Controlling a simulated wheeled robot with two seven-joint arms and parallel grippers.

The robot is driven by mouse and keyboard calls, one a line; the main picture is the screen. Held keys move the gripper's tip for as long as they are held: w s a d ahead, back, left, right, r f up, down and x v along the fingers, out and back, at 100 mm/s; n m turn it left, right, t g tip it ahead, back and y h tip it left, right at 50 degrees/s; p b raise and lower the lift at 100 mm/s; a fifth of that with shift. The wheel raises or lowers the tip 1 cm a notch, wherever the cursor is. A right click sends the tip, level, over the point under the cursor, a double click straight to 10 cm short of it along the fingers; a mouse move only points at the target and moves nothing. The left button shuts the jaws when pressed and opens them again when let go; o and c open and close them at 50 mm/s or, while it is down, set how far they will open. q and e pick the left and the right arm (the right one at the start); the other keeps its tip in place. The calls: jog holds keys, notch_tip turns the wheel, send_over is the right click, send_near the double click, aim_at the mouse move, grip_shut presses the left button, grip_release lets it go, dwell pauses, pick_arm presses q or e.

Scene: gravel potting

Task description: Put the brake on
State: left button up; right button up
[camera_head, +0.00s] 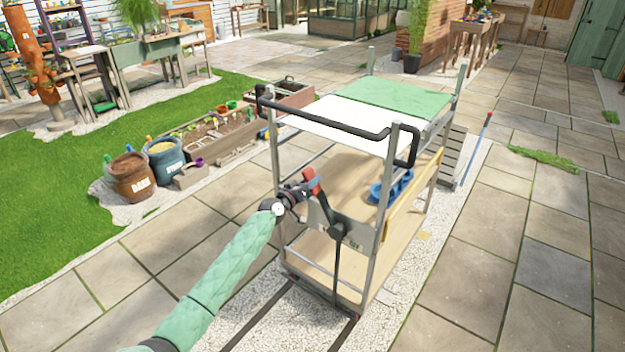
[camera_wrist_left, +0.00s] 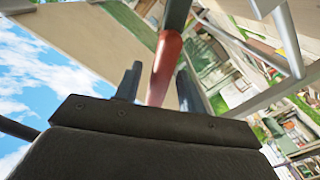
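The brake lever has a red grip (camera_head: 312,181) and a dark arm that runs down to a pivot on a plate (camera_head: 338,229) at the near end of the metal cart (camera_head: 385,190). The lever leans to the upper left. My left gripper (camera_head: 305,187) is at the red grip. In the left wrist view the red grip (camera_wrist_left: 165,68) lies between my two fingers (camera_wrist_left: 160,85), with a gap on its left side, so the gripper looks open around it. Contact on the right side is unclear. My right gripper is not in view.
A black push handle (camera_head: 330,122) runs above the lever along the cart's top. The cart stands over dark rails (camera_head: 268,306) on white gravel. A blue holder (camera_head: 392,186) is on the cart's shelf. Tubs (camera_head: 132,178) and planter boxes stand to the left.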

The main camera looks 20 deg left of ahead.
pick_arm(q)
jog(key=shift+x, duration=0.8)
jog(key=shift+w+d, duration=0.1)
jog(key=shift+w, duration=0.15)
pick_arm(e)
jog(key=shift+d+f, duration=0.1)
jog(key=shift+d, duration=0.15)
pick_arm(q)
jog(key=shift+c, duration=0.2)
jog(key=c, duration=0.7)
grip_shut()
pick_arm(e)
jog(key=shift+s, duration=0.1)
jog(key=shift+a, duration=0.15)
